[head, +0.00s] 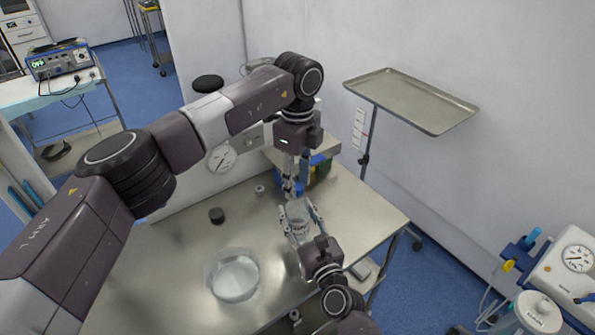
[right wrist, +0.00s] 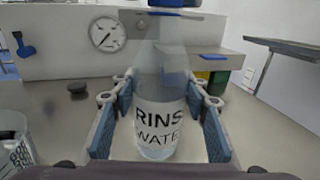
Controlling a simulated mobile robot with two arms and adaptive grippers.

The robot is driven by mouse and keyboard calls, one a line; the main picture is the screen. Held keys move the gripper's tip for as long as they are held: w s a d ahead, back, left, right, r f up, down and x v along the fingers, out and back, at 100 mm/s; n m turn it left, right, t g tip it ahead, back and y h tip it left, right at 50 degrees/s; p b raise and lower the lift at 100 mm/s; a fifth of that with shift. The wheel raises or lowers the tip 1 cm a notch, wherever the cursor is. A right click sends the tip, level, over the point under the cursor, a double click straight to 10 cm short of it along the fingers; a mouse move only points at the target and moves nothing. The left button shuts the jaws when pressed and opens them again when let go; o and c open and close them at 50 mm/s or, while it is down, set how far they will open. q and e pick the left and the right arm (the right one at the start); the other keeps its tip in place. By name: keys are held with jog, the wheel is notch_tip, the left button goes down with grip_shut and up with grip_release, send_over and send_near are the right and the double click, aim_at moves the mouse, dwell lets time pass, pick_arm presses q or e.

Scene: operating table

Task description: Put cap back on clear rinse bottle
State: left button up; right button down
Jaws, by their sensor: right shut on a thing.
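The clear rinse bottle (head: 298,213) stands upright near the back right of the steel table. In the right wrist view the bottle (right wrist: 161,120) shows a white "RINSE WATER" label. My right gripper (head: 303,222) is shut on the bottle, with a blue-padded finger on each side of its body. A blue piece, apparently the cap (head: 299,187), shows at the bottle's top; whether it is seated is unclear. My left gripper (head: 293,184) points down right above the bottle. Its fingertips are too small to tell whether they grip the blue piece.
A clear round basin (head: 236,276) sits at the table's front left. A small black round piece (head: 217,215) and a small grey piece (head: 259,190) lie left of the bottle. A grey tray (head: 410,100) stands on a pole at right.

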pick_arm(q)
jog(key=shift+f, duration=0.1)
jog(key=shift+c, duration=0.5)
grip_shut()
